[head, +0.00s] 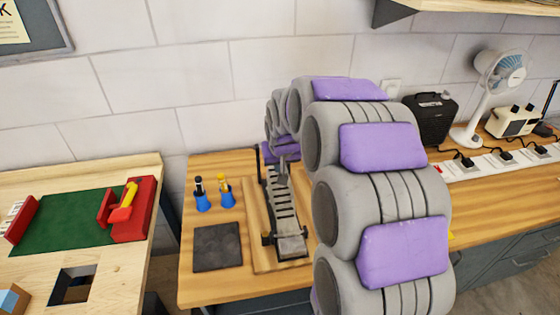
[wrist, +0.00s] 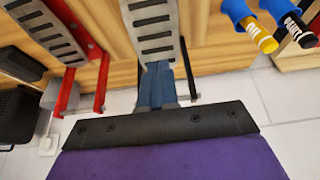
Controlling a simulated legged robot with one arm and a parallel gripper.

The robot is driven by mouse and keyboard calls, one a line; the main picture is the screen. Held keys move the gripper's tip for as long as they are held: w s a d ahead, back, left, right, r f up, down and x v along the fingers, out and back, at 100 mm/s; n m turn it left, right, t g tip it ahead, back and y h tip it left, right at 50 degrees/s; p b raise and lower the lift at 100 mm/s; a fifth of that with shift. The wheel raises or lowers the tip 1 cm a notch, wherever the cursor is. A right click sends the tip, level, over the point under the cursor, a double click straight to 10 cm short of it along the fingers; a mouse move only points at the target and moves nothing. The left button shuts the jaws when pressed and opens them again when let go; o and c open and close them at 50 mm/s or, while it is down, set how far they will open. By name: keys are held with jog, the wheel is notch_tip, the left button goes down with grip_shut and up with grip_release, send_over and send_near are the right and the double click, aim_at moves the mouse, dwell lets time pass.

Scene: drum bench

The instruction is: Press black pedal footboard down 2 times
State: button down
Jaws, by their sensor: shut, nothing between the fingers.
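The black pedal has a slotted grey footboard (head: 280,205) with dark edges, on a wooden board on the bench. In the wrist view the footboard (wrist: 155,28) runs in from the top edge. My gripper (head: 284,177) is shut and empty, over the footboard's far end in the head view. In the wrist view my shut gripper (wrist: 158,68) lies at the near end of the visible footboard. I cannot tell whether it touches the footboard. A second pedal with red sides (wrist: 68,90) stands to the left in the wrist view; my arm hides it in the head view.
Two blue holders with markers (head: 203,195) and a dark square pad (head: 218,247) lie left of the pedal. A black case (head: 431,118), a fan (head: 480,100) and a power strip (head: 490,162) stand right. A separate table (head: 40,275) is at far left.

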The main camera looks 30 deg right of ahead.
aim_at(282, 198)
jog(key=b+x, duration=0.1)
jog(key=x, duration=0.5)
jog(key=shift+w+f+b, duration=0.2)
jog(key=shift+f+b, duration=0.1)
jog(key=shift+f, duration=0.05)
